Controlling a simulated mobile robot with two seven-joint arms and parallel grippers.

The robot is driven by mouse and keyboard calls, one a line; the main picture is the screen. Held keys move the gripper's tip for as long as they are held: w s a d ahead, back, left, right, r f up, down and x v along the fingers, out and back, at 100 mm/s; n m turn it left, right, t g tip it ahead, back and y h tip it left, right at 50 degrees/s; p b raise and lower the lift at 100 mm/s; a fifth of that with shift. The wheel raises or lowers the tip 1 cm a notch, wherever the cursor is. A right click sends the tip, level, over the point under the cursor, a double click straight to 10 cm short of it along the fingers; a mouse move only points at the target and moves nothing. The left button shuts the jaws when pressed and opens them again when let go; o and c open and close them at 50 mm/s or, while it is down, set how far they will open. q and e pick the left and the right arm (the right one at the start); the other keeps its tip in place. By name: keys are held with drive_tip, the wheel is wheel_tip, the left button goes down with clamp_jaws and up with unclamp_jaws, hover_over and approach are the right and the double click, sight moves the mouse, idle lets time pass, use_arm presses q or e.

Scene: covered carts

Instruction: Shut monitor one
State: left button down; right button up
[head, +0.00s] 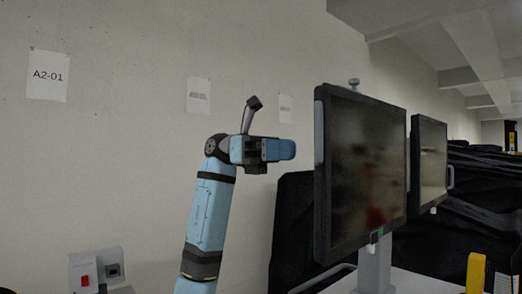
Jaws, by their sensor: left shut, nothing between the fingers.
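Two black-framed monitors stand at the right. The nearer, larger monitor (360,175) is on a grey stand, with a small green mark at its lower edge. My blue left arm rises from the bottom, left of the nearer monitor. My left gripper (254,103) looks dark and small, points up, and is shut and empty, apart from both monitors. My right gripper is out of view.
Black-covered carts (290,225) stand behind the monitors. A grey box with a red switch (85,280) is at the lower left. A yellow object (476,272) is at the lower right. Wall sheets include one reading A2-01 (48,76).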

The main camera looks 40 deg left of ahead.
use_arm(q)
drive_tip(key=shift+w+d, duration=0.15)
drive_tip(key=shift+d, duration=0.85)
drive_tip(key=shift+w+d, duration=0.1)
drive_tip(key=shift+d, duration=0.9)
